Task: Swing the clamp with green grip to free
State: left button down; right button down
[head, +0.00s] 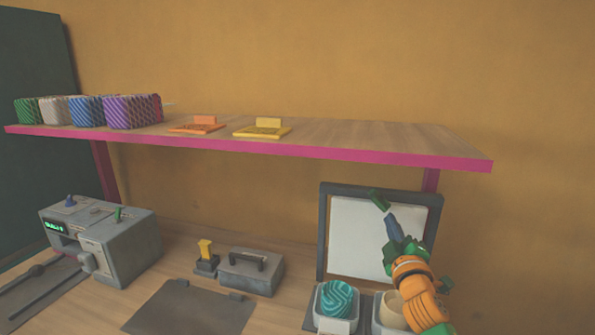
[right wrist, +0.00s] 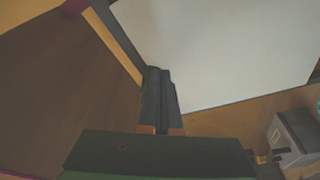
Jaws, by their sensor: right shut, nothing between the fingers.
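A grey press machine (head: 105,240) stands at the left of the counter in the head view. A short upright green grip (head: 118,214) is on its top, and a blue grip (head: 70,201) stands to its left. Which way the green-grip clamp is turned is too small to tell. My right gripper (head: 379,200) is far to the right, in front of the framed white panel. In the right wrist view its fingers (right wrist: 158,72) are together and hold nothing. It is well apart from the machine. My left gripper is out of view.
A pink-edged shelf (head: 330,153) spans above the counter with patterned cups and small stands. A framed white panel (head: 352,240) stands behind my right arm.

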jog(key=shift+a, duration=0.15)
jog(key=shift+a+r, duration=0.1)
jog(key=shift+r, duration=0.3)
dwell(0.4)
jog(key=shift+r+p, duration=0.15)
jog(key=shift+p, duration=0.35)
jog(key=shift+d+r+p, duration=0.5)
jog(key=shift+r+p, duration=0.05)
jog(key=shift+p, duration=0.35)
jog(key=shift+s+f, duration=0.1)
jog(key=shift+f, duration=0.05)
jog(key=shift+d, duration=0.15)
jog(key=s+a+p, duration=0.1)
jog(key=s+p, duration=0.2)
jog(key=s, duration=0.3)
jog(key=shift+a, duration=0.25)
